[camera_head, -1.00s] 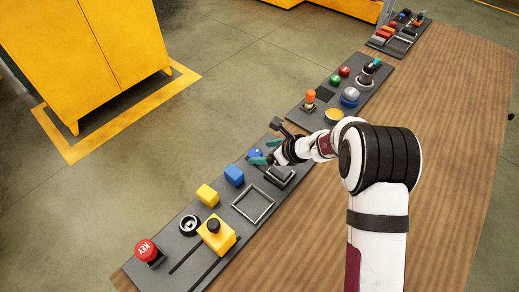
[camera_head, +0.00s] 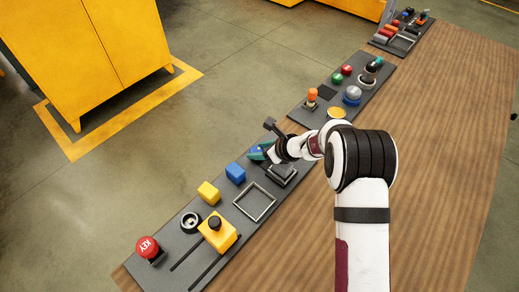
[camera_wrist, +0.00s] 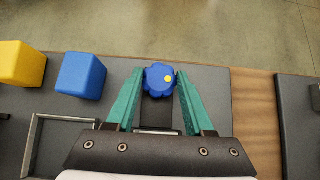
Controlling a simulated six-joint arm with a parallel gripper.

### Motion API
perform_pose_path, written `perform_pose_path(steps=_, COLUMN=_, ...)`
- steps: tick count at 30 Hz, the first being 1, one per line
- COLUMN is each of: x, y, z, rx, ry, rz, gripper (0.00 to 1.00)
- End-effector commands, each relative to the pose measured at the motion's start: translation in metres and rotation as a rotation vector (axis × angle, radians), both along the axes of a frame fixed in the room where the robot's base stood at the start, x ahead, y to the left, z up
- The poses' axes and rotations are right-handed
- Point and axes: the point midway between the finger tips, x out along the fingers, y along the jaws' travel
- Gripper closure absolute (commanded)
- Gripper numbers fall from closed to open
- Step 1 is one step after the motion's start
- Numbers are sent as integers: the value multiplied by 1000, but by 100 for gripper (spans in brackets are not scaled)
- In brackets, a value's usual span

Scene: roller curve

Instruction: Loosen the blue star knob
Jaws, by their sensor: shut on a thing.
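In the head view my gripper (camera_head: 259,153) is at the far edge of the near panel, and the knob is mostly hidden behind the fingers and wrist.
A blue block (camera_head: 235,173) and a yellow block (camera_head: 208,193) stand left of my gripper on the panel. An empty square frame (camera_head: 254,202) lies nearer. A yellow box with a black knob (camera_head: 217,233) and a red KEY button (camera_head: 149,247) are farther left. The wooden table (camera_head: 420,160) is clear on the right.

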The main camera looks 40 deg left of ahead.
Motion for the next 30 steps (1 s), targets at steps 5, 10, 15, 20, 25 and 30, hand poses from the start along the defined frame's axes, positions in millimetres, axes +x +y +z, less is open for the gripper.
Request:
perform_pose_path(steps=5, x=0, y=0, z=0, rx=0, ry=1, rz=9, gripper=100)
perform_pose_path(steps=10, x=1, y=0, z=0, rx=1, ry=0, rz=66, gripper=100)
perform_pose_path(steps=15, x=3, y=0, z=0, rx=0, ry=-1, rz=181, gripper=100)
perform_pose_path(steps=20, x=5, y=0, z=0, rx=1, ry=-1, rz=309, gripper=100)
perform_pose_path(steps=25, x=6, y=1, z=-1, rx=0, ry=0, rz=440, gripper=100)
perform_pose_path(steps=30, x=6, y=1, z=-1, rx=0, ry=0, rz=549, gripper=100)
